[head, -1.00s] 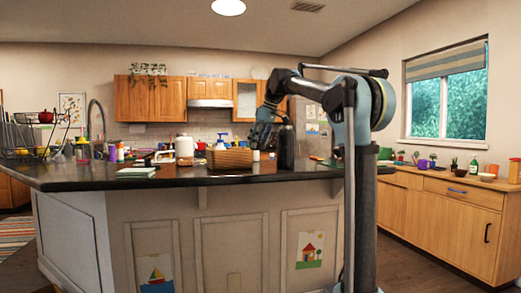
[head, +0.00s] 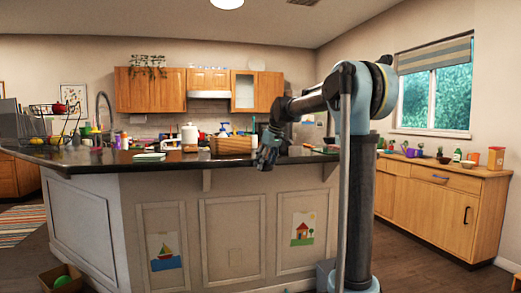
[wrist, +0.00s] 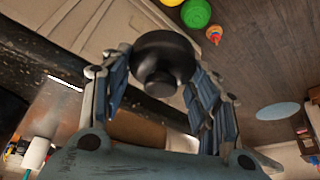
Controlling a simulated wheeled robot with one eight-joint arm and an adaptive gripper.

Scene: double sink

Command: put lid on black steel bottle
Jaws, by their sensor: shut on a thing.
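My gripper (head: 267,156) points downward just in front of the dark counter's edge in the head view. In the wrist view my gripper (wrist: 160,78) is shut on a black, round piece with a narrower knob, which looks like the lid (wrist: 163,52). The lid sits between the two blue-grey fingers, knob towards the camera, with floor and cabinet front beyond it. In the head view the held lid is too small to make out. I cannot pick out the black steel bottle; the arm covers part of the counter.
The dark island counter (head: 100,163) carries a wooden crate (head: 231,145), a white canister (head: 189,136) and clutter. A box with a green ball (head: 62,281) lies on the floor at lower left. A wooden sideboard (head: 440,205) stands right.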

